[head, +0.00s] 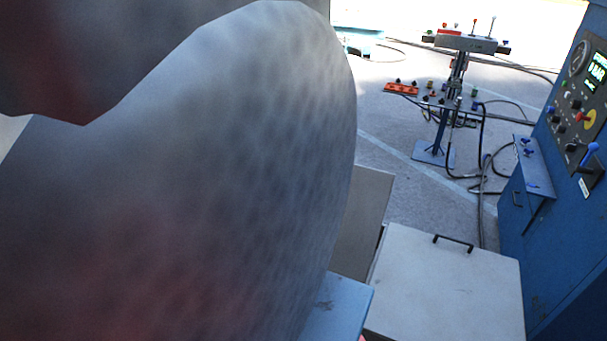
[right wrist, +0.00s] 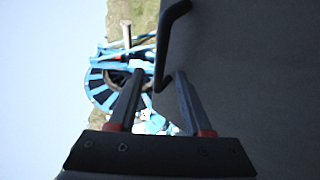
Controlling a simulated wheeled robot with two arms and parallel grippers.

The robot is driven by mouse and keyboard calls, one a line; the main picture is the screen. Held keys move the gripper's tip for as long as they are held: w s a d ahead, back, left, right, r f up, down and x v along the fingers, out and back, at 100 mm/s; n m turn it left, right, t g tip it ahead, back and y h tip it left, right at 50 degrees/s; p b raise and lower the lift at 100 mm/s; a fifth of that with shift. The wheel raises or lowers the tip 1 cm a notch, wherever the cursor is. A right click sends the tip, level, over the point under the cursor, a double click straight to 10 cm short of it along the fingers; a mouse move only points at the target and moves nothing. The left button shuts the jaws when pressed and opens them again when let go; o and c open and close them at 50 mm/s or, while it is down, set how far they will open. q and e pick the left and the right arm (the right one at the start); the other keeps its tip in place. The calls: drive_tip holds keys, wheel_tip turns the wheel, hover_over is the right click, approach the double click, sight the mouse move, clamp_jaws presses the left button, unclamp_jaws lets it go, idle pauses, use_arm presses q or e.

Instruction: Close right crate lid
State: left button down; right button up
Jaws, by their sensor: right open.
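A pale grey crate lid (head: 450,290) with a black bar handle (head: 453,242) shows at the lower right of the head view. How far it stands open cannot be told. In the right wrist view a dark grey panel (right wrist: 260,80) fills the right side, with a bent black handle (right wrist: 168,45) at its left edge. My right gripper (right wrist: 160,78) is open, and the handle's lower end appears between its fingertips. Contact cannot be told. My right gripper does not show in the head view. My left gripper is in neither view.
A large blurred grey form hides the left half of the head view. A grey-brown panel (head: 363,220) stands beside the lid. A blue control cabinet (head: 560,190) is at the right. A stand (head: 450,110) with cables is behind. A blue wheel-like thing (right wrist: 110,85) shows in the wrist view.

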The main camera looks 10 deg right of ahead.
drive_tip(key=w+b, duration=0.3)
drive_tip(key=w+d+b, duration=0.1)
drive_tip(key=w, duration=0.1)
drive_tip(key=shift+w, duration=0.1)
drive_tip(key=shift+r, duration=0.1)
clamp_jaws()
idle(1.4)
